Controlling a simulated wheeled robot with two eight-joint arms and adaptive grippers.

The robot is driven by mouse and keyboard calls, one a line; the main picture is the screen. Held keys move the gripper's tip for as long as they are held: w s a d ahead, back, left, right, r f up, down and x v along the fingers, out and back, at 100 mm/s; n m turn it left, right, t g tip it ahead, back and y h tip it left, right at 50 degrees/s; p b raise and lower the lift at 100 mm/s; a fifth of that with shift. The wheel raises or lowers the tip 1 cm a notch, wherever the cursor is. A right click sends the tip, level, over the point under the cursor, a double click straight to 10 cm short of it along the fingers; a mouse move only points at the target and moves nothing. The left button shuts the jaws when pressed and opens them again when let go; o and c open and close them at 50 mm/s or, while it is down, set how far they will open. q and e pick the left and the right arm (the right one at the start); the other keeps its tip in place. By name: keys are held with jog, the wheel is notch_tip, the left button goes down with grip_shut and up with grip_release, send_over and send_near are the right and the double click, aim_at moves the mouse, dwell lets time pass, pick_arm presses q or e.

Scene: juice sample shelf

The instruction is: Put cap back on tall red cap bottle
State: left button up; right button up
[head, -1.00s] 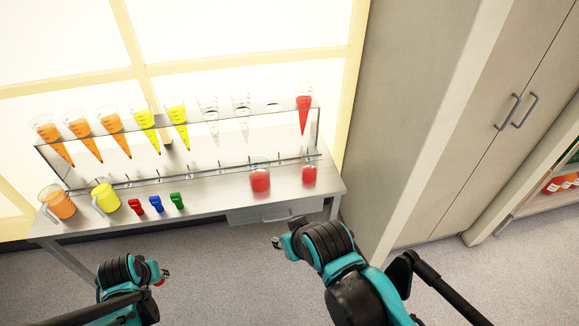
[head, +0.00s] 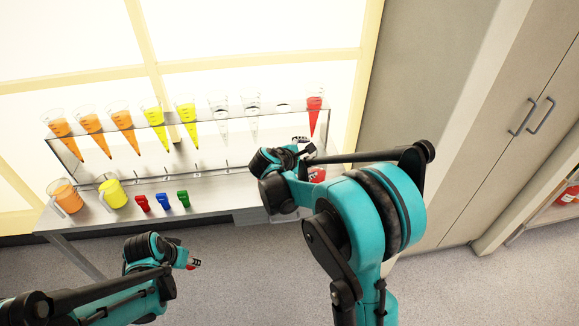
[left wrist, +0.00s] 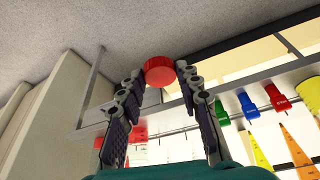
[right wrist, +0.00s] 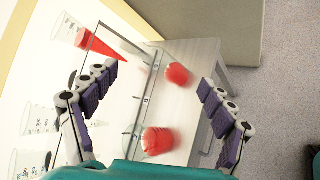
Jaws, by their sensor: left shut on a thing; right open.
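My left gripper (head: 190,264) is in front of and below the bench. It is shut on a round red cap (left wrist: 159,70), held between its fingertips in the left wrist view. My right gripper (right wrist: 155,80) is open over the right part of the bench and holds nothing. In the right wrist view two clear containers with red contents stand on the bench. One red container (right wrist: 178,75) lies between the fingertips in the picture; the other red container (right wrist: 158,140) is nearer the palm. In the head view my right arm hides much of them; one red container (head: 317,175) shows beside it.
A metal bench (head: 222,204) carries a rack (head: 330,118) with several cone-shaped vessels. An orange jug (head: 64,197), a yellow jug (head: 113,193) and red, blue and green clips stand at the left. A tall cabinet (head: 480,130) closes the right side. The floor before the bench is open.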

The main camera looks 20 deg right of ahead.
pick_arm(q)
jog(key=w+d+f+m+h+b, duration=0.1)
jog(key=d+m, duration=0.3)
jog(key=d, duration=0.1)
jog(key=shift+d+f+g, duration=0.2)
jog(key=shift+d+g, duration=0.2)
pick_arm(e)
jog(key=w+d+f+n+h, duration=0.2)
jog(key=w+f+n+h, duration=0.1)
jog(key=f, duration=0.4)
jog(key=w+d+f+n+h, duration=0.2)
jog(key=w+f+n+h, duration=0.2)
jog(key=f, duration=0.3)
jog(key=shift+w+d+f+n, duration=0.15)
jog(key=shift+w+f+n, duration=0.35)
jog(key=shift+n, duration=0.3)
jog(key=shift+r, duration=0.15)
pick_arm(q)
jog(key=shift+f+b, duration=0.35)
jog(key=shift+b, duration=0.2)
pick_arm(e)
jog(key=shift+x, duration=1.2)
jog(key=shift+w, duration=0.15)
